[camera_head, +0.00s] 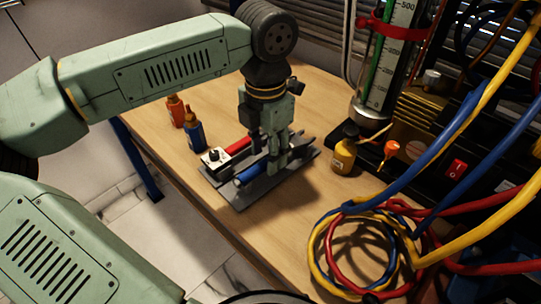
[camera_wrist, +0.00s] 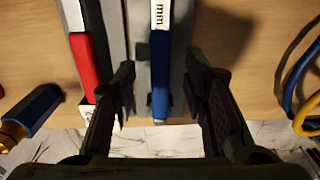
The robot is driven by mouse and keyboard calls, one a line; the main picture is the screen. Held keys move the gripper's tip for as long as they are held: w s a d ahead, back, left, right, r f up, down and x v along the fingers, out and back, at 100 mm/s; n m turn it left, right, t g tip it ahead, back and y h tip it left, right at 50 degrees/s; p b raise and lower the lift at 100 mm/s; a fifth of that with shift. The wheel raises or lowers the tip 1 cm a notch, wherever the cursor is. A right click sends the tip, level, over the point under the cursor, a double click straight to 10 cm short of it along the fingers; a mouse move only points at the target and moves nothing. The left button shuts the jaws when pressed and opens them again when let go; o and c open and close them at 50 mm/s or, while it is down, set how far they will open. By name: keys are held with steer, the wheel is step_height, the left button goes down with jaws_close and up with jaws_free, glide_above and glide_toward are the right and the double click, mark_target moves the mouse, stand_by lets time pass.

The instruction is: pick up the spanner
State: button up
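My gripper (camera_head: 272,168) points down over a grey tray (camera_head: 240,200) on the wooden bench. In the wrist view its two fingers (camera_wrist: 160,80) are apart, on either side of a blue-handled tool (camera_wrist: 160,85) with a white section marked "mm". The tool lies lengthwise between them, and contact with the fingers is not visible. Its blue end also shows at the tray's front in the head view (camera_head: 250,174). A red-handled tool (camera_wrist: 84,62) lies parallel to its left, outside the fingers. Which tool is the spanner is not clear. My gripper hides part of the tray.
Coiled cables (camera_head: 365,250) and a gauge column (camera_head: 390,60) occupy the right side. Bare bench lies in front of the tray.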

steer(key=shift+f, duration=0.65)
steer(key=shift+c, duration=0.5)
jaws_close()
